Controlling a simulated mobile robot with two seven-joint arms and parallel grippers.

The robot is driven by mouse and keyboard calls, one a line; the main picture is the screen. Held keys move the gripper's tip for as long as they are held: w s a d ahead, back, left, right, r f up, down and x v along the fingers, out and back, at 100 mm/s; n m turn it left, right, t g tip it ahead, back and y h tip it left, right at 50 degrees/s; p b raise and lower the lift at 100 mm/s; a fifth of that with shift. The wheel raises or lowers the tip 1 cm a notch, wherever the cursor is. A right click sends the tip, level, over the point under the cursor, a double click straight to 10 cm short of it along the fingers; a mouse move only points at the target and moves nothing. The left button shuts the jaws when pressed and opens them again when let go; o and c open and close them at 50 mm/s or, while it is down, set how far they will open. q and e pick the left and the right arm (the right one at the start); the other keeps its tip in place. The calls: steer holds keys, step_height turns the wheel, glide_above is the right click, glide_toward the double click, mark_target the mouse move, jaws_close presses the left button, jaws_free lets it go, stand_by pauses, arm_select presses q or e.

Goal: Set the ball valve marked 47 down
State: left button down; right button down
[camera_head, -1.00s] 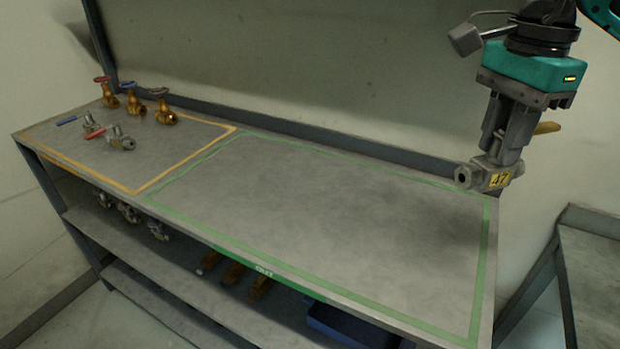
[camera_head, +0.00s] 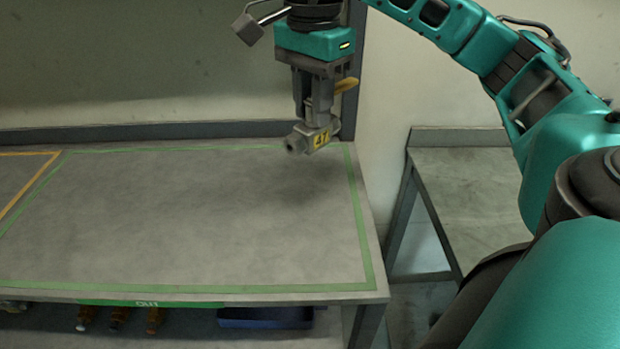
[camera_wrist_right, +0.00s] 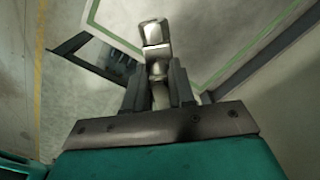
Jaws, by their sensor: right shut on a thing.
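The ball valve marked 47 (camera_head: 313,141) is a grey metal body with a yellow tag and a yellow handle. My right gripper (camera_head: 315,115) points down and is shut on it. The valve hangs over the back right part of the green-outlined area on the bench top (camera_head: 190,220); whether it touches the surface is hard to tell. In the right wrist view the valve (camera_wrist_right: 153,40) sticks out beyond the two fingers of my right gripper (camera_wrist_right: 158,85). My left gripper is not in view.
The green-outlined area marked OUT is bare. Part of an orange-outlined area (camera_head: 22,175) shows at the left. Below, a shelf holds several valves and a blue tray (camera_head: 265,317). A lower side table (camera_head: 470,200) stands at the right. A wall rises behind the bench.

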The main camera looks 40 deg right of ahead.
steer(key=shift+f+b, duration=2)
steer(key=shift+f, duration=5.95)
steer(key=shift+f, duration=0.1)
steer(key=c, duration=0.9)
jaws_free()
steer(key=shift+c, duration=0.2)
